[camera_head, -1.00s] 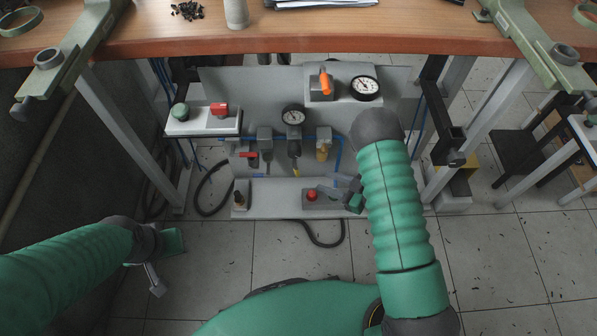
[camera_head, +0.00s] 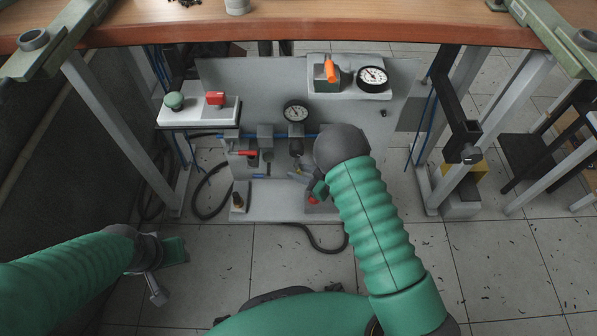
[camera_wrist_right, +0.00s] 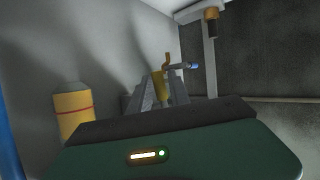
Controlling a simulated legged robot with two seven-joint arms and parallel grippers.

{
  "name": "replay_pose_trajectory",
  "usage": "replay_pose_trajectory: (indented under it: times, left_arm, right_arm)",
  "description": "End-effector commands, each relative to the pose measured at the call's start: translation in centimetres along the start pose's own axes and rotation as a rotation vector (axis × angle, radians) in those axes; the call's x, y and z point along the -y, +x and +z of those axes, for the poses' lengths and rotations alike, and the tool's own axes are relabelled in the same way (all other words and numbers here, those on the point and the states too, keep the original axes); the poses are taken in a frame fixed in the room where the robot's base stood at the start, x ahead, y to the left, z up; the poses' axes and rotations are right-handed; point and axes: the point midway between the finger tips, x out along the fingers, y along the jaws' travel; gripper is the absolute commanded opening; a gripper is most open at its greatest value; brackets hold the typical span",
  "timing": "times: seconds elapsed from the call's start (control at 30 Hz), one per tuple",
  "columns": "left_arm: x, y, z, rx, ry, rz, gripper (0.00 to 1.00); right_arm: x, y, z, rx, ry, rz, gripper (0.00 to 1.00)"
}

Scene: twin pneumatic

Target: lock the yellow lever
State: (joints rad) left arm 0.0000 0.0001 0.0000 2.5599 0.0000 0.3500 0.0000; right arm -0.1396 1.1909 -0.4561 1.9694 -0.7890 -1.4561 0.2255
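The yellow lever (camera_wrist_right: 158,86) shows in the right wrist view, upright between the two grey fingers of my right gripper (camera_wrist_right: 160,98). The fingers are apart, one on each side of it; I cannot tell whether either touches it. In the head view my right gripper (camera_head: 299,173) is at the panel, below the middle gauge, and my arm and gripper largely hide the lever there. My left gripper (camera_head: 157,284) hangs over the floor at lower left, away from the panel; its fingers are too small to read.
A red lever (camera_head: 246,153) is left of my right gripper. A gauge (camera_head: 296,112) is above it, and an orange lever (camera_head: 330,70) and another gauge (camera_head: 372,78) are higher up. A white box (camera_head: 199,110) carries green and red buttons. The table edge (camera_head: 290,31) overhangs the panel.

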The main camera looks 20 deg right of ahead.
Motion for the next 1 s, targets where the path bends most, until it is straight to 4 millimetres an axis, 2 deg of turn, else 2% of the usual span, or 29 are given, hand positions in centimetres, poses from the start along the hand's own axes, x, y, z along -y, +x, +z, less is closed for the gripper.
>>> replay_pose_trajectory:
  times: [0.03, 0.17, 0.43, 0.7, 0.97, 1.0]
  left_arm:
    - [0.00, 0.00, 0.00, 0.000, 0.000, 0.000, 0.36]
    - [0.00, 0.00, 0.00, 0.000, 0.000, 0.000, 0.36]
    - [0.00, -0.03, 0.00, 0.000, 0.000, 0.000, 0.36]
    - [0.00, -0.25, -0.06, 0.000, 0.000, 0.000, 0.36]
    - [0.00, -0.23, -0.05, 0.000, 0.000, 0.000, 0.36]
    - [0.00, -0.23, -0.05, 0.000, 0.000, 0.000, 0.36]
  right_arm:
    - [0.00, -0.01, 0.01, 0.000, 0.000, 0.000, 0.15]
    - [-0.01, -0.02, 0.02, 0.000, 0.000, 0.000, 0.00]
    - [-0.01, -0.02, 0.08, -0.007, 0.006, -0.001, 0.00]
    - [0.23, 0.43, -0.08, -0.152, 0.099, -0.022, 0.00]
    - [0.31, 0.48, -0.16, -0.160, 0.104, -0.025, 0.00]
    - [0.31, 0.48, -0.16, -0.160, 0.104, -0.025, 0.17]
